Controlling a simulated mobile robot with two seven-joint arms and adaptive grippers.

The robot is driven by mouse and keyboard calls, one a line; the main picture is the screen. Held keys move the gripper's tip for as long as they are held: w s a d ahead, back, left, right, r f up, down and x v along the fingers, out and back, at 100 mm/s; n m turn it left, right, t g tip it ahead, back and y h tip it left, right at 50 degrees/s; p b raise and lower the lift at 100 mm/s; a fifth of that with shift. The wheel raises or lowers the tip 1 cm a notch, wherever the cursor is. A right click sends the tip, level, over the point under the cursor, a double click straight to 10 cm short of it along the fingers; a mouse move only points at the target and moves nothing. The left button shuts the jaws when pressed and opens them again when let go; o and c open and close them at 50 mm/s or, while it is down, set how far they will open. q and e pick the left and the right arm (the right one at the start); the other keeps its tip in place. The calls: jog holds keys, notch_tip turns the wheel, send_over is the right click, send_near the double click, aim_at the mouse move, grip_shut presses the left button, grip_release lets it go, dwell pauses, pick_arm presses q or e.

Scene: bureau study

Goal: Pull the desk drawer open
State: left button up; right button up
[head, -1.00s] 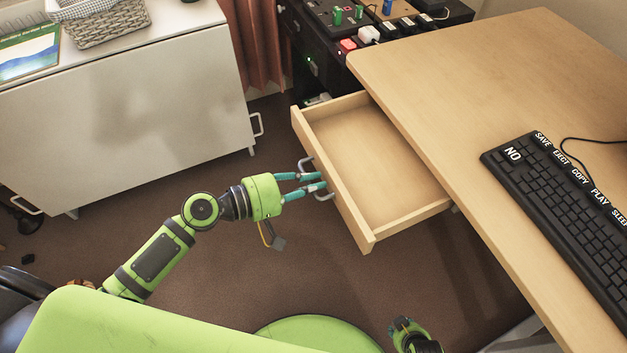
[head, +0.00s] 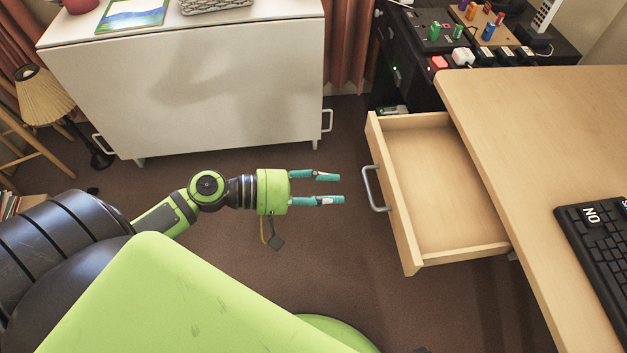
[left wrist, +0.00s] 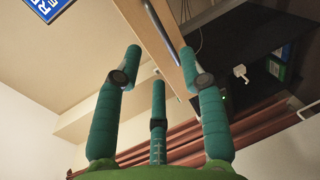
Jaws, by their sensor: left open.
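The desk drawer (head: 445,185) stands pulled out from under the wooden desk (head: 540,130), and its inside looks empty. Its grey metal handle (head: 374,188) is on the drawer front. My left gripper (head: 331,188) is open and empty, a short way left of the handle, with its teal fingers pointing at it and not touching. In the left wrist view, the open fingers (left wrist: 159,75) rise toward the drawer front (left wrist: 176,45), with the handle (left wrist: 161,28) close to the fingertips. My right gripper cannot be made out in the head view.
A white cabinet (head: 200,95) stands at the back left. A dark unit with switches and plugs (head: 470,45) is at the back, beside the desk. A black keyboard (head: 595,240) lies on the desk. Bare brown floor (head: 335,260) lies left of the drawer.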

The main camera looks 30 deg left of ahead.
pick_arm(q)
jog(key=shift+v, duration=1.4)
